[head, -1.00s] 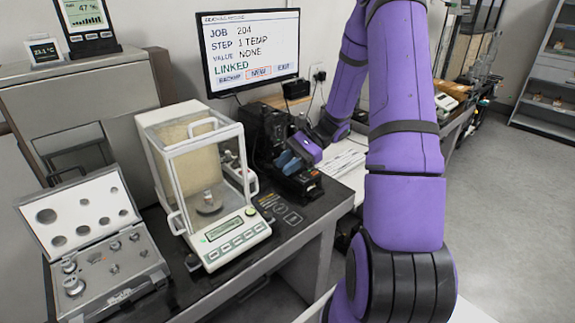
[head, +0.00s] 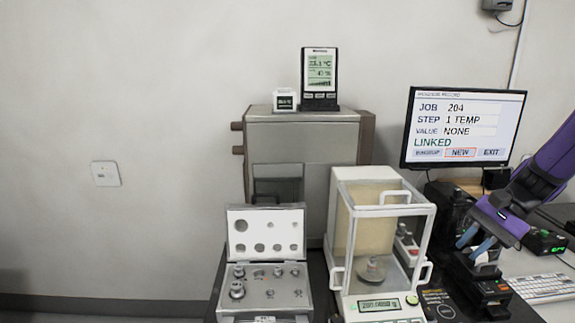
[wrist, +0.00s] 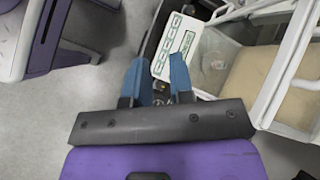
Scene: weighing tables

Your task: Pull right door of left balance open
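The left balance (head: 350,234) is a white-framed glass box with a green-lit display (head: 380,305) on its front. A small metal weight or pan (head: 373,270) shows inside. The right door's white handle (head: 425,273) sticks out at the right side; the door looks shut, though its clear panel is hard to make out. My gripper (head: 476,243) is to the right of the balance, apart from the handle, with two blue fingers. In the wrist view my gripper (wrist: 160,78) is open and empty, its fingers apart. The balance (wrist: 287,72) lies ahead and to the right there.
An open case of weights (head: 266,270) stands left of the balance. A monitor (head: 463,128) is behind my gripper, and a keyboard (head: 540,287) lies at right. A dark device (head: 482,283) stands just below my gripper. A grey cabinet (head: 300,138) stands behind.

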